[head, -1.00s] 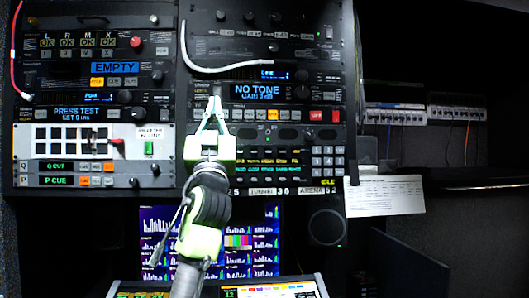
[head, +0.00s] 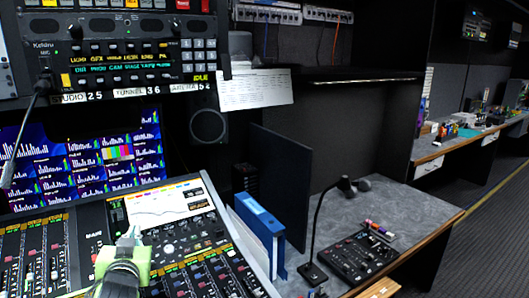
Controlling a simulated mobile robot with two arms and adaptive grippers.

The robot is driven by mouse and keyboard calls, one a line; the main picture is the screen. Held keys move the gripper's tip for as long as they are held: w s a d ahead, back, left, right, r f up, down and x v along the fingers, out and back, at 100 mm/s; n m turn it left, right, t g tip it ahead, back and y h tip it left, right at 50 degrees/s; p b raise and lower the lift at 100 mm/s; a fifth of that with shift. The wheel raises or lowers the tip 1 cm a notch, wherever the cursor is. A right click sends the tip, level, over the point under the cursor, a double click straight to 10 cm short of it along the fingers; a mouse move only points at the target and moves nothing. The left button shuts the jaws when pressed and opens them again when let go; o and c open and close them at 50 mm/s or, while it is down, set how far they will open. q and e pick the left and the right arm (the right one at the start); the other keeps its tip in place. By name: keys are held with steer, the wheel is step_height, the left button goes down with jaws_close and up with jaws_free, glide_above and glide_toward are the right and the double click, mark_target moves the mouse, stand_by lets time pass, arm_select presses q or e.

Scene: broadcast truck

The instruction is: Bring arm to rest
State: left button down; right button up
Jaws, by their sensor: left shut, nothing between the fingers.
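My left gripper (head: 131,238) shows at the bottom left of the head view, pale green with its fingers together and nothing between them. It is in front of the mixing console (head: 60,245), over its lower middle part as seen from here. I cannot tell how far above the console it is. Most of my left arm is below the frame edge. My right gripper is not in view.
An equipment rack (head: 130,92) and a screen (head: 85,160) stand behind the console. A thin microphone (head: 22,150) hangs at the left. Right of the console are a blue binder (head: 258,225), a gooseneck microphone (head: 318,220) and a small control panel (head: 358,255) on a grey desk (head: 405,215).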

arm_select(q)
steer(key=s+d+f+m+g+h, duration=0.1)
steer(key=s+d+f+g+h, duration=0.15)
steer(key=s+f, duration=0.65)
steer(key=s+d+f+m+g+h, duration=0.1)
steer(key=s+d+f+g, duration=0.3)
steer(key=s+f, duration=0.6)
steer(key=s+d+f+m+g+h, duration=0.1)
steer(key=s+d+f+g, duration=0.3)
steer(key=s, duration=0.5)
steer(key=s+d+f+m+g+h, duration=0.1)
steer(key=s+f, duration=0.5)
steer(key=s, duration=0.3)
step_height(320, 180, down, 25)
steer(key=s+g, duration=0.2)
steer(key=s+a+f, duration=0.2)
steer(key=s+f, duration=1.5)
steer(key=shift+a+f+g, duration=0.3)
steer(key=shift+g, duration=0.05)
